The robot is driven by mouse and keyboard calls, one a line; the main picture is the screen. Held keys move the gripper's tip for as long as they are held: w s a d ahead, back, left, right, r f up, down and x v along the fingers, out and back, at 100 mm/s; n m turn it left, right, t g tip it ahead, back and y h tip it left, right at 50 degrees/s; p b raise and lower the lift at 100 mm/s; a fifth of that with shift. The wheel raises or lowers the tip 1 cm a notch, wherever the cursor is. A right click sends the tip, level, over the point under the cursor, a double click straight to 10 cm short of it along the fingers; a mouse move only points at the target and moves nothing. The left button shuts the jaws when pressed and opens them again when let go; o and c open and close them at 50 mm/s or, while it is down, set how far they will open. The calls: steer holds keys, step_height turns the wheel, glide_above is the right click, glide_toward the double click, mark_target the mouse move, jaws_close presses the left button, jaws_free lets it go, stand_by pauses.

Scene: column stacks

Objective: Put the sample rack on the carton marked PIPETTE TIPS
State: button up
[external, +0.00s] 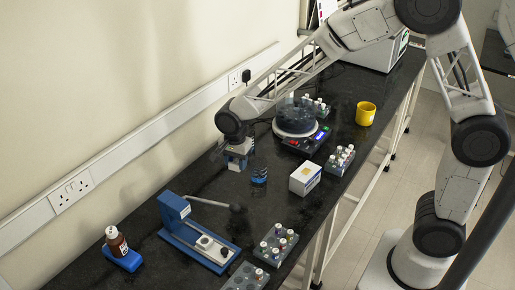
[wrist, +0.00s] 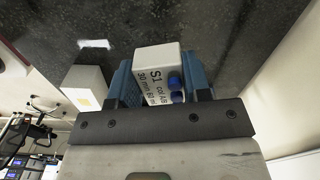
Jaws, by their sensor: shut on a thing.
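My gripper (external: 239,152) points down over the black bench. In the wrist view its two blue fingers (wrist: 162,78) are shut on a white block (wrist: 150,62), taken as the sample rack, with printed text starting "S1" and two blue caps. In the external view the held block (external: 235,164) is small and partly hidden by the fingers; I cannot tell whether it touches the bench. A white carton (external: 304,179) with a yellowish marking stands to the right of my gripper; its lettering is too small to read. A pale box also shows in the wrist view (wrist: 86,84).
A small blue and dark object (external: 259,176) stands between gripper and carton. A hotplate (external: 296,124), vial racks (external: 341,160) (external: 276,243) and a yellow mug (external: 366,113) stand around. A blue-framed device (external: 197,236) and a brown bottle (external: 116,241) are nearer the front.

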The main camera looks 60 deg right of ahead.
step_height(320, 180, up, 6)
steer(key=shift+s, duration=0.1)
steer(key=s+d+r+n, duration=0.1)
steer(key=s+d, duration=0.4)
steer(key=s, duration=0.5)
steer(key=s+d+r+n, duration=0.1)
steer(key=s+d, duration=0.5)
steer(key=s, duration=0.4)
steer(key=s+d+f, duration=0.1)
steer(key=s+d, duration=0.1)
steer(key=s, duration=0.5)
steer(key=s+d+f, duration=0.1)
steer(key=s+f, duration=0.1)
steer(key=s, duration=0.6)
steer(key=shift+n, duration=0.3)
steer(key=shift+w+d+f, duration=0.1)
steer(key=shift+w+f, duration=0.1)
steer(key=shift+f, duration=0.95)
steer(key=shift+w+f, duration=0.15)
steer(key=shift+f, duration=0.95)
glide_above(306, 173)
steer(key=shift+f, duration=0.75)
